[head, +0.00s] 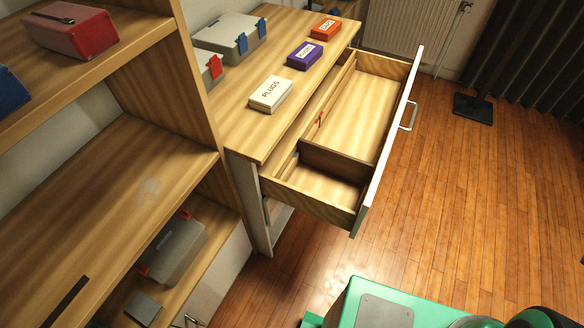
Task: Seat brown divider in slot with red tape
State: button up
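The brown divider (336,160) stands upright across the open drawer (312,201), between its back side and its white front (388,145). It parts a small near compartment from a larger far one. The red tape (320,118) is a small mark on the drawer's back side, farther along the drawer than the divider and apart from it. I cannot make out the slot itself at this size. My gripper is not in view.
On the counter (232,120) above the drawer lie a white PLUGS box (270,94), a purple box (304,54) and an orange box (326,28). Grey cases (228,34) stand behind. Shelves fill the left.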

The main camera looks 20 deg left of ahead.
aim_at(356, 111)
jog(key=u, duration=0.85)
jog(key=i, duration=0.5)
jog(key=z, duration=0.1)
jog(key=k, duration=0.5)
jog(key=z, duration=1.75)
jog(key=i, duration=1.5)
